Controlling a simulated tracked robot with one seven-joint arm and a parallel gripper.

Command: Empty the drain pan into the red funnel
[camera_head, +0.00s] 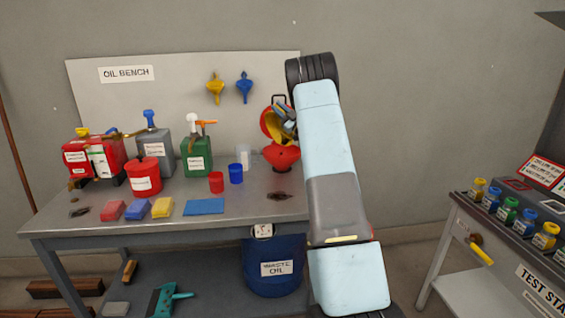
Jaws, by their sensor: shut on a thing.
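My gripper (287,127) is at the back right of the bench, partly hidden behind my own arm. It is shut on a red round pan (269,121), which I take to be the drain pan; a black bail-like handle shows at its top. The pan is steeply tilted and held just above the red funnel (282,157). The funnel stands upright at the bench's right end, its wide mouth under the pan. Whether the pan touches the funnel, and whether liquid is in it, I cannot tell.
The bench (110,228) carries red, grey and green cans (196,155), a red tub (143,177), small red and blue cups (236,173) and coloured blocks. A waste oil drum (273,270) stands below. A test stand (500,240) is at right.

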